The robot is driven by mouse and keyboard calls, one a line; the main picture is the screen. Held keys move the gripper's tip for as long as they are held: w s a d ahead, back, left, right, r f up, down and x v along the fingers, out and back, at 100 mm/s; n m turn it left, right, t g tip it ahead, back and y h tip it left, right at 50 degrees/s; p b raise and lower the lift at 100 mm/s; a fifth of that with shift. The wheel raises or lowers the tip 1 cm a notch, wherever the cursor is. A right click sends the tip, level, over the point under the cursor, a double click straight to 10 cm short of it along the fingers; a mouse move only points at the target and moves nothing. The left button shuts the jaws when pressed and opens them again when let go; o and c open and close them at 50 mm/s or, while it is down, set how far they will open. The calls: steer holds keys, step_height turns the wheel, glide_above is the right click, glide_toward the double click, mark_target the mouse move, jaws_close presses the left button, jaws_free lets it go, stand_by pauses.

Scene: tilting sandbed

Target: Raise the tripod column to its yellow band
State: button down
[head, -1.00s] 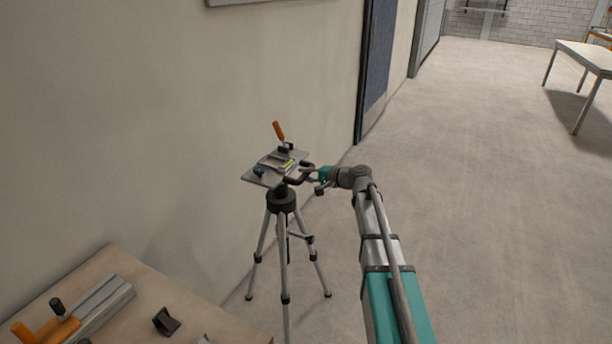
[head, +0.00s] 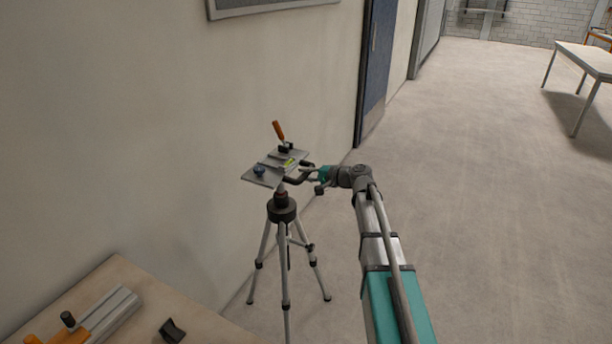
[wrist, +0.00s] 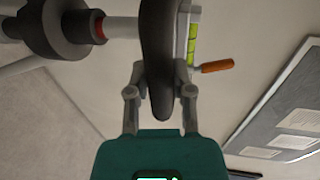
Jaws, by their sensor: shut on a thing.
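The tripod (head: 284,250) stands upright near the wall, with a flat grey plate (head: 262,177) on top of its column. A short stretch of silver column shows above the black hub (head: 282,211), with a dark red band (head: 281,196) just above the hub. In the wrist view the red band (wrist: 98,27) sits against the black hub (wrist: 62,27), beside the bare silver column (wrist: 122,28). I see no yellow band on the column. My gripper (wrist: 160,94) is shut on a dark curved handle (wrist: 158,50) beside the plate; it also shows in the head view (head: 311,176).
An orange-handled lever (head: 278,130) and a yellow-green level vial (head: 289,162) are on the plate. A bench (head: 120,275) with a metal rail stands at the lower left. The wall is close behind the tripod. Open floor (head: 480,200) lies to the right.

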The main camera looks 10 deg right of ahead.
steer(key=shift+w+r+p, duration=0.2)
steer(key=shift+r+p, duration=3.1)
steer(key=shift+r, duration=0.5)
steer(key=shift+c, duration=2.4)
jaws_free()
steer(key=shift+f, duration=0.1)
steer(key=shift+s, duration=0.1)
steer(key=shift+f, duration=0.2)
